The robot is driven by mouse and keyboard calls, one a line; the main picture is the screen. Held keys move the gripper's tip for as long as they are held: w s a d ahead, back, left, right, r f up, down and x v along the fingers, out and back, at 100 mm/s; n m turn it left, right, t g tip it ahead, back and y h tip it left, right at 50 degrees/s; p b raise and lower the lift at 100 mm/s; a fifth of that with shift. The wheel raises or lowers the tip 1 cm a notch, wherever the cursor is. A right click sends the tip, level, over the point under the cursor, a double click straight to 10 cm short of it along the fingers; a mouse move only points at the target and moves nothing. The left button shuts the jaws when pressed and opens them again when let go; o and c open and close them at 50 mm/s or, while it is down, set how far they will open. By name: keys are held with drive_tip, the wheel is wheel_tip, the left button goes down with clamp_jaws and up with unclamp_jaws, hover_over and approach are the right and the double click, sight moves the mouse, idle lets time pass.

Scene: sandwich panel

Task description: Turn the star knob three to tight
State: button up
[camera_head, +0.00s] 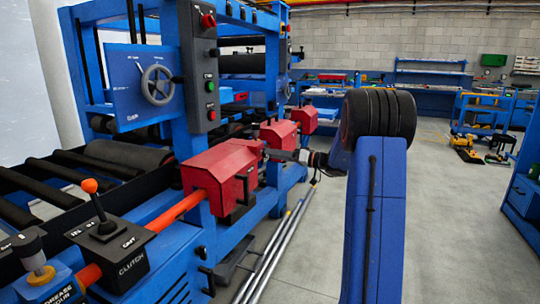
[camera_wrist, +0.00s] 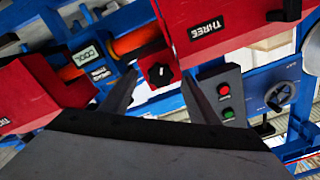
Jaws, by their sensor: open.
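The star knob (camera_wrist: 160,73) is a small black knob with a white mark, on a red face beside a red housing labelled THREE (camera_wrist: 207,28) in the wrist view. The picture there is tilted. My gripper (camera_wrist: 160,80) is open, with one finger on either side of the knob in this view. I cannot tell whether the fingers touch it or how far away it is. In the head view my gripper (camera_head: 273,154) is small and dark beside the row of red housings (camera_head: 222,172); the knob cannot be made out there.
A control box with red and green buttons (camera_wrist: 224,100) lies to the right of the knob. A COOL label (camera_wrist: 86,56) and an orange bar (camera_wrist: 138,40) are near it. In the head view, long metal rods (camera_head: 275,250) lie on the floor beside the blue machine.

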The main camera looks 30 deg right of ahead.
drive_tip(key=shift+x, duration=1.35)
drive_tip(key=c, duration=1)
